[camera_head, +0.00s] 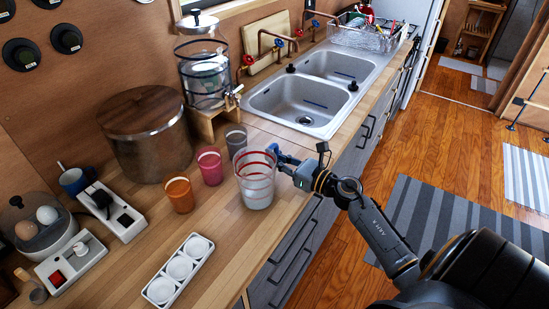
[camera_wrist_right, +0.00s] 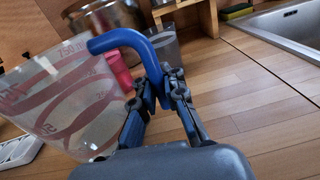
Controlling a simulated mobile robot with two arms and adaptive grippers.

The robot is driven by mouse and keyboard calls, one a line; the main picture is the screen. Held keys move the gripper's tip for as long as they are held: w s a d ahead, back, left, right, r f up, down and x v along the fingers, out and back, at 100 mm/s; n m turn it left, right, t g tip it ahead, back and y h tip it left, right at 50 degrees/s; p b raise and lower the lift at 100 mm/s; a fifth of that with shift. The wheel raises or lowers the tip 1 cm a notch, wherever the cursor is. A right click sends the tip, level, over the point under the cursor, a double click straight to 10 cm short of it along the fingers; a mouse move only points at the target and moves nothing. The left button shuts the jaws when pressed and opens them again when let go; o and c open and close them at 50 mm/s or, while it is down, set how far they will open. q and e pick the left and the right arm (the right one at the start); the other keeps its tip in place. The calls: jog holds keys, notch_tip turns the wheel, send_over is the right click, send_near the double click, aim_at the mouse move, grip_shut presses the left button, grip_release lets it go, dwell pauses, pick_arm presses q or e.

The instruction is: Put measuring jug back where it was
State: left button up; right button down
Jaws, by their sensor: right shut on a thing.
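The measuring jug (camera_head: 256,183) is clear with red markings and stands upright over the front edge of the wooden counter, at the middle of the head view. In the wrist view the jug (camera_wrist_right: 68,105) fills the left side, with its blue handle (camera_wrist_right: 124,40) curving toward my fingers. My right gripper (camera_head: 287,163) is shut on that handle; its fingers also show in the right wrist view (camera_wrist_right: 160,105). I cannot tell whether the jug's base touches the counter. My left gripper is not in view.
Orange (camera_head: 180,195), pink (camera_head: 210,166) and grey (camera_head: 236,141) cups stand close behind the jug. A white tray with three round wells (camera_head: 160,291) lies in front to the left. A large lidded pot (camera_head: 150,150) stands behind. The double sink (camera_head: 290,103) lies beyond.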

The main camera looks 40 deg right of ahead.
jog(key=shift+f, duration=0.1)
jog(key=c, duration=1.4)
grip_release()
jog(key=shift+r, duration=0.2)
jog(key=b+v, duration=0.4)
jog(key=v, duration=0.7)
jog(key=shift+s+f, duration=0.15)
jog(key=shift+s, duration=0.1)
jog(key=shift+s+d, duration=0.15)
jog(key=shift+s, duration=0.15)
